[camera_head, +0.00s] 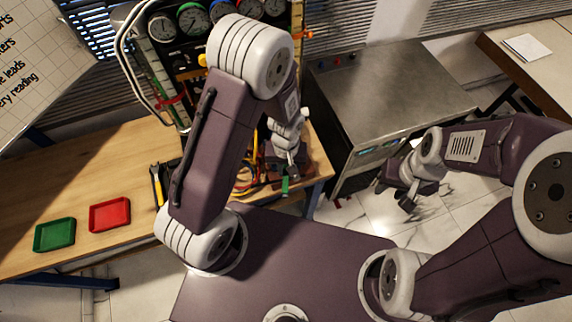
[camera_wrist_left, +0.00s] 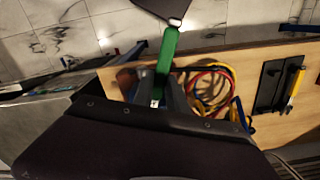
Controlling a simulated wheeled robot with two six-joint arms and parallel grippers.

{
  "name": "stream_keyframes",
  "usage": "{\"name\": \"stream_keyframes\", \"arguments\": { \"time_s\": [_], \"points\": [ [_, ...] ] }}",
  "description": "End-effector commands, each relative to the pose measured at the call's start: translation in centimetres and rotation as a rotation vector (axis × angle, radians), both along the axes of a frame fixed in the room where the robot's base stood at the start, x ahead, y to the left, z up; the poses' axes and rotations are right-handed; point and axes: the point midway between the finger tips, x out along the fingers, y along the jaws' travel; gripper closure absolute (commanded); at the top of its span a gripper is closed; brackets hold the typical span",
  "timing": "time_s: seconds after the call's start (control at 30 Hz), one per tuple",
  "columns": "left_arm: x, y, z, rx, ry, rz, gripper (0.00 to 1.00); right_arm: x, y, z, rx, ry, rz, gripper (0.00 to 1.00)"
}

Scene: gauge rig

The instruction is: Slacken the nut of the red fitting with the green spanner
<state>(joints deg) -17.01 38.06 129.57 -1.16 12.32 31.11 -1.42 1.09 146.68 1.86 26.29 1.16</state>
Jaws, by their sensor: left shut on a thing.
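The green spanner (camera_wrist_left: 167,52) is held in my left gripper (camera_wrist_left: 160,98), which is shut on its handle. Its grey head is at the top edge of the left wrist view. In the head view, my left gripper (camera_head: 287,168) is over the right end of the bench, with a short green piece of the spanner (camera_head: 285,185) showing below it. A small red part (camera_head: 171,102), perhaps the red fitting, shows on the rig left of my left arm; its nut cannot be made out. My right gripper (camera_head: 408,197) is over the floor at right, apart from everything; its jaw opening is unclear.
The wooden bench (camera_head: 120,160) carries a green tray (camera_head: 54,234), a red tray (camera_head: 109,214) and tools. Coiled cables (camera_wrist_left: 207,88) lie near my left gripper. Gauges (camera_head: 193,20) stand behind my left arm, which hides part of the rig. A metal cabinet (camera_head: 375,90) is to the right.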

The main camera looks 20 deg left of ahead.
Motion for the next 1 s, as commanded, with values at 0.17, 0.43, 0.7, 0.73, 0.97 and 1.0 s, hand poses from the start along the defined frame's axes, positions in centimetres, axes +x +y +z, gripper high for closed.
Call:
{"name": "stream_keyframes", "arguments": {
  "time_s": [0.17,0.43,0.7,0.73,0.97,1.0],
  "points": [
    [-0.9,-0.2,0.0,0.000,0.000,-0.001,1.00,0.0,0.0,-0.1,0.000,0.000,0.000,0.64],
    [-2.2,-0.5,0.0,0.000,0.000,-0.001,1.00,0.0,0.0,-0.2,0.000,0.000,0.000,0.64],
    [-3.2,-0.7,0.0,0.000,0.000,-0.001,1.00,0.0,0.0,-0.3,0.000,0.000,0.000,0.64],
    [-3.2,-0.7,0.0,0.000,0.000,-0.001,1.00,0.0,0.0,-0.3,0.000,0.000,0.000,0.64],
    [-3.2,-0.7,0.3,-0.001,-0.001,0.000,1.00,0.0,0.0,0.0,0.000,0.000,0.000,0.64],
    [-3.2,-0.7,0.6,-0.001,-0.001,0.000,1.00,0.0,0.0,0.2,0.000,0.000,0.000,0.64]
  ]
}}
